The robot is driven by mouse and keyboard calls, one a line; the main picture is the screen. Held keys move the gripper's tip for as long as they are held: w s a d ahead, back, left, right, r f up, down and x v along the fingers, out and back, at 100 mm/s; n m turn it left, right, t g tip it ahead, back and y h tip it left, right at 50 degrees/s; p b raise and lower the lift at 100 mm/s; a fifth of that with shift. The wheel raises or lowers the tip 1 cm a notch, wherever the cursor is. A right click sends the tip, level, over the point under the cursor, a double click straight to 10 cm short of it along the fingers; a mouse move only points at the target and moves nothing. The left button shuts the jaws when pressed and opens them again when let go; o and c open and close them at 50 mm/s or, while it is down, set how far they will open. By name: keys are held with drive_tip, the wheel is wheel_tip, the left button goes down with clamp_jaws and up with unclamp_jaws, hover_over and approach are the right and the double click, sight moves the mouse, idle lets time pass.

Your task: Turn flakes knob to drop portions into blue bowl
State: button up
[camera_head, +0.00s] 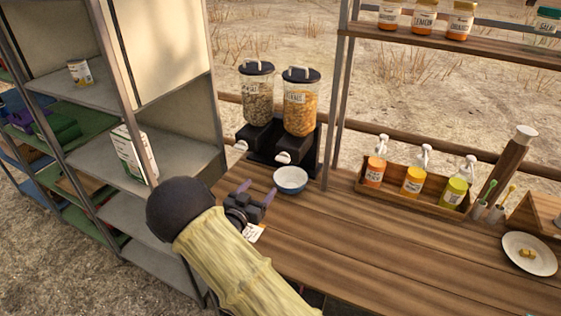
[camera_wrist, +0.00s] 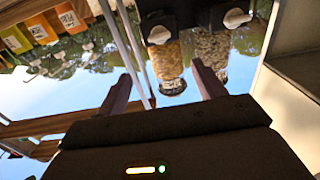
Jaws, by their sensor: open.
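A double dispenser stands at the back of the wooden table. Its right canister (camera_head: 299,105) holds orange flakes and its left canister (camera_head: 256,95) holds a paler, greyish filling; the labels are too small to read surely. White knobs show below the right canister (camera_head: 283,157) and the left one (camera_head: 241,145). The blue bowl (camera_head: 291,181) stands on the table just in front of the right side and looks empty. My gripper (camera_head: 257,190) is open and empty, left of the bowl and apart from the knobs. The upside-down wrist view shows the flakes knob (camera_wrist: 158,34) and the other knob (camera_wrist: 236,18) beyond my fingers.
A metal shelf rack (camera_head: 190,150) stands close on the left. A shelf post rises right of the dispenser. A wooden caddy (camera_head: 420,198) with several pump bottles and a white plate (camera_head: 529,254) are to the right. The table's middle is clear.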

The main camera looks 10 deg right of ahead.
sight(281, 160)
drive_tip(key=p+x, duration=0.3)
drive_tip(key=x, duration=1.3)
drive_tip(key=shift+p, duration=0.4)
drive_tip(key=c, duration=1)
